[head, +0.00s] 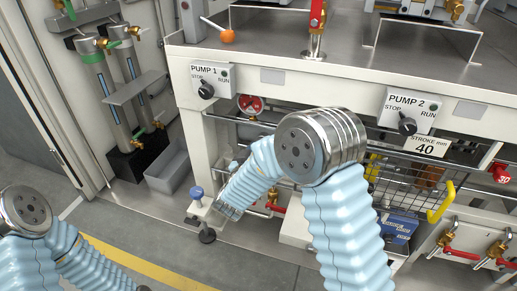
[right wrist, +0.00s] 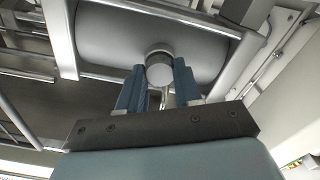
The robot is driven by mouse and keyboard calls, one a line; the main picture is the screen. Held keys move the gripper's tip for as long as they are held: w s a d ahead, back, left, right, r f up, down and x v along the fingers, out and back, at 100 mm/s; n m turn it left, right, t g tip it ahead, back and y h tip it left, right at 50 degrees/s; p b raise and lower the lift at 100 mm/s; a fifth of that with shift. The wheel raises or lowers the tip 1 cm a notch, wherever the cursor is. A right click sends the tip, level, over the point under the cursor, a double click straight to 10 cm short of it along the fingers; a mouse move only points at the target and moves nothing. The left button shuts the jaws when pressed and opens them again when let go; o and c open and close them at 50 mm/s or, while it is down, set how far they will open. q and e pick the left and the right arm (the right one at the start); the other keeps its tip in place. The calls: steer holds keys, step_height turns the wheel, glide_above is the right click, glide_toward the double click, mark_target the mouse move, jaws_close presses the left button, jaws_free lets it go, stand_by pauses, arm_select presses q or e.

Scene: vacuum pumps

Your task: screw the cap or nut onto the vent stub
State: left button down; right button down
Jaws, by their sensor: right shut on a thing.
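In the right wrist view, my right gripper (right wrist: 159,78) has its two blue fingers on either side of a small round grey cap (right wrist: 160,74). It is shut on this cap. A darker ring shows just behind the cap, against a grey rounded body (right wrist: 110,40); the vent stub itself is mostly hidden there. I cannot tell how far the cap is threaded. In the head view my right arm reaches down and left below the bench front, and its fingers cannot be made out. My left arm shows at the lower left, but its gripper is out of frame.
The bench front (head: 290,85) carries the Pump 1 switch (head: 206,91) and Pump 2 switch (head: 407,127). A wire basket (head: 405,185) with a yellow handle and red-handled valves (head: 462,254) are at right. A grey bin (head: 168,174) stands on the left. Metal rails surround the right gripper.

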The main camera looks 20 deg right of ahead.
steer(key=m, duration=0.3)
steer(key=shift+a, duration=0.1)
steer(key=c, duration=0.7)
jaws_free()
steer(key=shift+v, duration=2.45)
